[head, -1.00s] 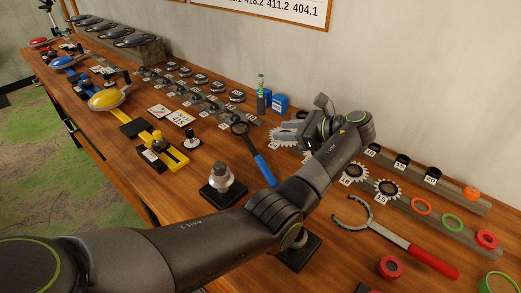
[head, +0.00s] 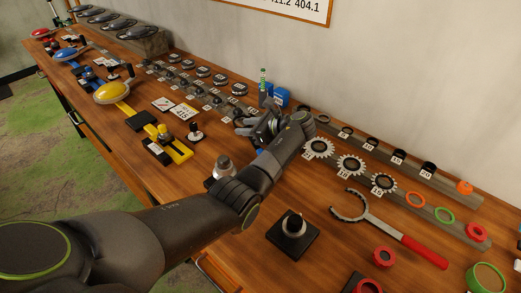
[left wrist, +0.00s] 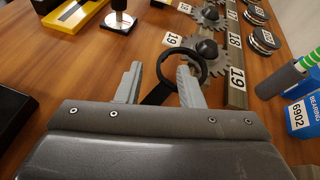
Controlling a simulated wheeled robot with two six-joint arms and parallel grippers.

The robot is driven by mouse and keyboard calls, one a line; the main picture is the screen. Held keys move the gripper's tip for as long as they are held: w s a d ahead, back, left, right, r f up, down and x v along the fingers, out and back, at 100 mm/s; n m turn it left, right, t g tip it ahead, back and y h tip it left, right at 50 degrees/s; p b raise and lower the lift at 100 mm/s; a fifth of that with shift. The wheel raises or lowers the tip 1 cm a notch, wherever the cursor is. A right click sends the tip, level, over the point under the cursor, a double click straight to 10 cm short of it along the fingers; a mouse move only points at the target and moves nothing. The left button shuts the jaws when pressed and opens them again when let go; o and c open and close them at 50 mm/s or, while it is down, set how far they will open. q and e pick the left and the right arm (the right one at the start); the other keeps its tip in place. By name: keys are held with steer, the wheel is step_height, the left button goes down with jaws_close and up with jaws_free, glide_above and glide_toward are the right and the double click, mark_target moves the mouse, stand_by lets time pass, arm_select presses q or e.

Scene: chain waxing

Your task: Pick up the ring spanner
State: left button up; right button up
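The ring spanner (left wrist: 181,87) shows in the left wrist view as a black ring and part of a dark shank. Its blue handle is hidden behind my gripper there, and my arm covers the spanner in the head view. My left gripper (head: 250,118) is over the spanner's spot on the bench. In the left wrist view my left gripper (left wrist: 160,85) is open, with a finger on each side of the shank and the ring just beyond the fingertips. I cannot tell whether the fingers touch it. My right gripper is not in view.
A red-handled hook spanner (head: 403,241) lies to the right. Sprockets (head: 350,165) and rings stand along grey rails. Blue bearing boxes (head: 281,97) and a bottle (left wrist: 285,76) stand close behind my gripper. A black-based post (head: 292,235) stands in front.

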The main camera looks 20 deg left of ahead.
arm_select(q)
steer(key=x, duration=0.2)
steer(key=shift+a, duration=0.25)
steer(key=shift+d, duration=0.1)
steer(key=shift+c, duration=0.6)
jaws_close()
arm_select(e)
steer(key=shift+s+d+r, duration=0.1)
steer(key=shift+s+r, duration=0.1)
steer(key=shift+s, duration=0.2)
arm_select(q)
steer(key=shift+r, duration=0.1)
